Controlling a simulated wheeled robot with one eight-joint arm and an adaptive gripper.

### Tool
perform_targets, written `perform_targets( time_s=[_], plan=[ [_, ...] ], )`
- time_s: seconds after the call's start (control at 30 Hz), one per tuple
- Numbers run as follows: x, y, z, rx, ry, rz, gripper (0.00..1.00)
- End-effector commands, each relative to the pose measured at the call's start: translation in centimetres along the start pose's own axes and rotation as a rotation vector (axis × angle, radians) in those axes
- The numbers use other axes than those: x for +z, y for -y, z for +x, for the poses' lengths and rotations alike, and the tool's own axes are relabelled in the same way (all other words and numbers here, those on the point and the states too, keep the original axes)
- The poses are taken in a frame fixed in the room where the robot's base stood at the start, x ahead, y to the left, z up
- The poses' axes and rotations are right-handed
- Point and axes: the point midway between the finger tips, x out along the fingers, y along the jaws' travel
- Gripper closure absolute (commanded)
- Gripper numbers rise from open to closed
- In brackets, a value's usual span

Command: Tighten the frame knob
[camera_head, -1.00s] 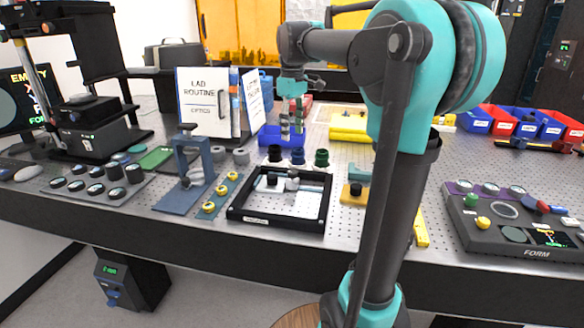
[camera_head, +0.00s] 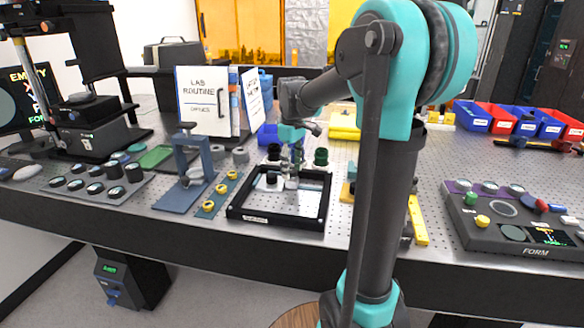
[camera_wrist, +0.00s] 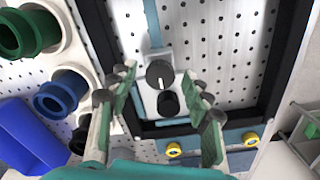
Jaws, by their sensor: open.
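The black rectangular frame (camera_head: 247,221) lies on the perforated bench; its bar also shows in the wrist view (camera_wrist: 98,42). In the wrist view, a dark grey round knob (camera_wrist: 160,74) sits on a pale mount at the frame's far side, with a black knob (camera_wrist: 168,103) beside it. I cannot tell which one is the frame knob. My gripper (camera_wrist: 158,80) is open, with its green-padded fingers on either side of the grey knob and apart from it. In the head view my gripper (camera_head: 292,172) is low over the frame, partly hiding the mount.
Dark blue and green cylinders (camera_head: 321,157) stand just behind the frame. A blue clamp stand (camera_head: 190,165) and a strip with yellow knobs (camera_head: 221,188) are to the left. A control panel (camera_head: 520,225) is at the right. A yellow bar (camera_head: 418,222) lies beyond my arm.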

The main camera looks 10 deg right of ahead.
Motion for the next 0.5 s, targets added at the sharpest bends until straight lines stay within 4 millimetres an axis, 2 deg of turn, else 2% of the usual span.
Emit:
perform_targets(
  time_s=[0.13, 0.17, 0.5],
  plan=[
    [0.0, 0.0, -0.02, 0.0, 0.0, 0.0, 0.5],
    [0.0, 0.0, -0.02, 0.0, 0.0, 0.0, 0.53],
    [0.0, 0.0, -0.04, 0.0, 0.0, 0.0, 0.95]
  ],
)
